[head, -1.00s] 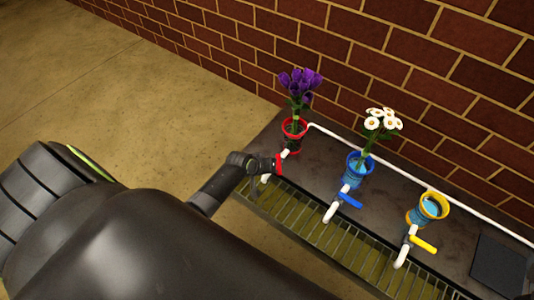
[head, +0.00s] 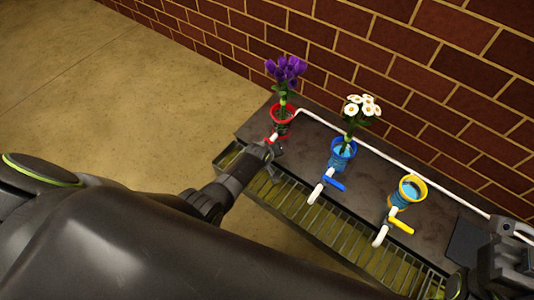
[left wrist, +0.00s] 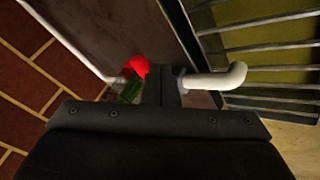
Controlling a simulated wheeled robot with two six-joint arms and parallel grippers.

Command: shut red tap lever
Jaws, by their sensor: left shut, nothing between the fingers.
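The red-rimmed vase (head: 282,114) holds purple flowers (head: 286,72) at the far left of the counter. A white pipe runs from it to the red tap, where a small red part (head: 271,138) shows beside my left gripper (head: 270,152). My left gripper is shut and empty at this tap and hides most of it. In the left wrist view, a red rounded part (left wrist: 138,66) shows just beyond the fingers, and the white spout (left wrist: 218,78) is to their right. I cannot tell the lever's exact angle or whether the fingers touch it.
The blue lever (head: 334,184) and yellow lever (head: 401,225) stand along the counter's front. The blue vase (head: 343,152) holds white flowers; the yellow vase (head: 412,189) holds water. A drain grate (head: 310,221) runs below the spouts. Black parts of my right arm show at lower right.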

